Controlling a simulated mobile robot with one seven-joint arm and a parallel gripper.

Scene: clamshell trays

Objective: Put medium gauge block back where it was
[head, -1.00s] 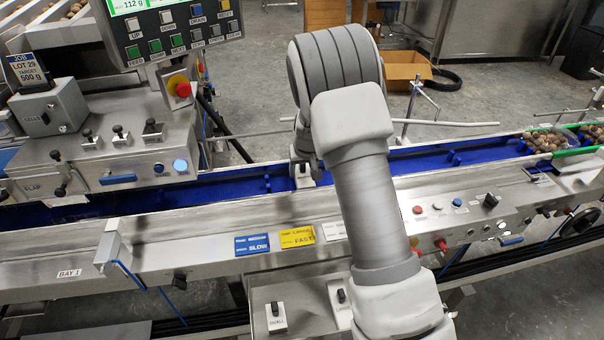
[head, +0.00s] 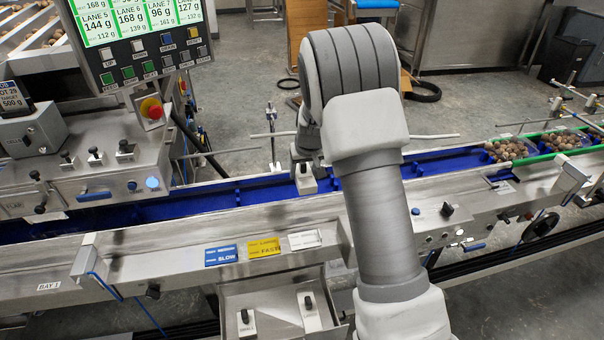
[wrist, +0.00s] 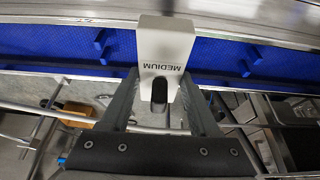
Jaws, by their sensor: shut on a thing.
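The medium gauge block (wrist: 165,50) is a pale block lettered MEDIUM with a dark knob. In the wrist view my gripper (wrist: 160,88) is shut on it, with a finger on each side of the knob. In the head view the block (head: 306,184) hangs below my gripper, in front of the blue conveyor channel; I cannot tell its exact height. The small gauge block (head: 246,324) and large gauge block (head: 309,318) stand on a steel shelf (head: 275,300) at the front, with a bare gap between them. My arm hides part of the channel and rail.
Blue, yellow and white cards (head: 264,249) lie on the steel rail in front of the channel. A control panel with a red stop button (head: 151,108) stands at the left. Green-edged clamshell trays of nuts (head: 540,143) are at the right.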

